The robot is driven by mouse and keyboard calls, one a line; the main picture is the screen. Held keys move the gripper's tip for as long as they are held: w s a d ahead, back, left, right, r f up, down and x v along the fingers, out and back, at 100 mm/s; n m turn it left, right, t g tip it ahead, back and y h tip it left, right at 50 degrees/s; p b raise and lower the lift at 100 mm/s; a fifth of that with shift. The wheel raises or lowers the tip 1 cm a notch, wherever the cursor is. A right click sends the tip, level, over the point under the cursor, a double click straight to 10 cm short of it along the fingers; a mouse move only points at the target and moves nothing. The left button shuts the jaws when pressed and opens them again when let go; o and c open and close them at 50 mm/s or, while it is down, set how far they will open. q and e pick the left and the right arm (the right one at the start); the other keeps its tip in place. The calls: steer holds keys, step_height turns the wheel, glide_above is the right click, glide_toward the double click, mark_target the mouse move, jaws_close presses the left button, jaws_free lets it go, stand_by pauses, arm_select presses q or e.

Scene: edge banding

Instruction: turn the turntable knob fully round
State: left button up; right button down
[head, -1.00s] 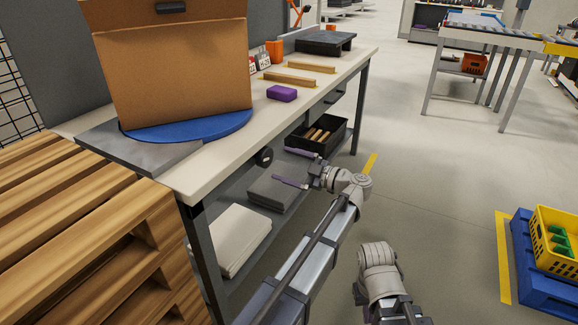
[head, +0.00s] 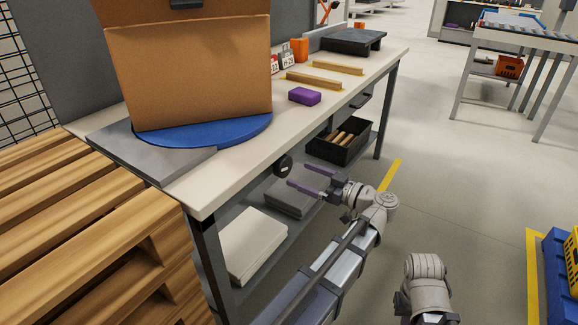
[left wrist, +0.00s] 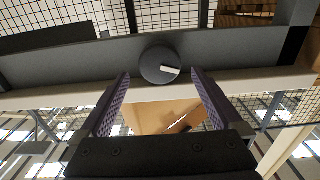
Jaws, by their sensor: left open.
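The black round knob (head: 284,166) sits on the front edge of the workbench, below the blue turntable (head: 251,131). In the left wrist view the knob (left wrist: 157,60) shows a white pointer mark slanting to the lower right. My left gripper (head: 297,174) is open, its two purple-lined fingers pointing at the knob. In the left wrist view the knob lies between and just beyond the fingertips (left wrist: 160,72), with no contact visible. A large cardboard box (head: 195,75) stands on the turntable. My right arm shows at the lower right, its gripper out of sight.
On the bench (head: 240,170) lie a purple block (head: 305,96) and wooden strips (head: 314,80). A black bin (head: 341,147) and grey-white stacks are on the shelf below. A wooden pallet stack (head: 90,225) is at the left.

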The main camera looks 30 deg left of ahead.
mark_target(287, 169)
arm_select(q)
steer(key=shift+w+a, duration=0.15)
steer(key=shift+a, duration=1.6)
steer(key=shift+w+a, duration=0.15)
steer(key=shift+a, duration=1.6)
